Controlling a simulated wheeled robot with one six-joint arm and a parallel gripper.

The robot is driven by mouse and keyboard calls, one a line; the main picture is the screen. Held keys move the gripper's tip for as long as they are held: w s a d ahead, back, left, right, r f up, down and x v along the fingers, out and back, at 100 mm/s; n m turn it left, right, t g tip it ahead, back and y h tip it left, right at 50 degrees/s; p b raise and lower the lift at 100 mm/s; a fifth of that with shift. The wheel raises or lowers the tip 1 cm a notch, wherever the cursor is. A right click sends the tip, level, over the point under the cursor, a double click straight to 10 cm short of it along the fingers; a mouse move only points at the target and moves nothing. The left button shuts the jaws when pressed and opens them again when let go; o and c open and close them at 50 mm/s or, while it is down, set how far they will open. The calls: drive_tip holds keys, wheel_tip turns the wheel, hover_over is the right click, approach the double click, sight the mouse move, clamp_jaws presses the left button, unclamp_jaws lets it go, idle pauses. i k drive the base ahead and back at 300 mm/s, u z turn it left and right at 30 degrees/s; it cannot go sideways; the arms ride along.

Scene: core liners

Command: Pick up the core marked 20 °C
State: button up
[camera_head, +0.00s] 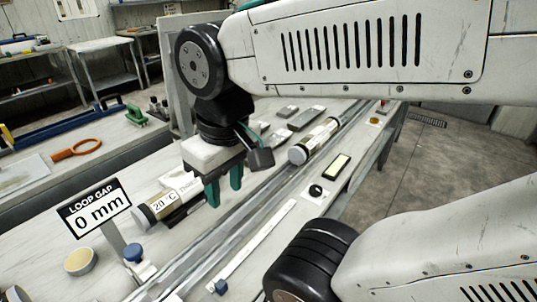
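A second core (316,142), in a clear and brown liner with a grey cap, lies further back to the right. Its marking cannot be read.
A sign (95,208) reading "LOOP GAP 0 mm" stands left of the marked core. Metal rails (225,240) run along the bench beside the cores. A blue knob (133,252) and a round tan disc (80,261) are in front. Several grey blocks lie behind the gripper.

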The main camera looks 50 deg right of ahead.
sight(147, 215)
drive_tip(key=k, duration=1)
drive_tip(key=z, duration=1.25)
drive_tip(key=i, duration=0.65)
drive_tip(key=u, duration=1.3)
drive_tip(key=i, duration=0.5)
drive_tip(key=z, duration=0.05)
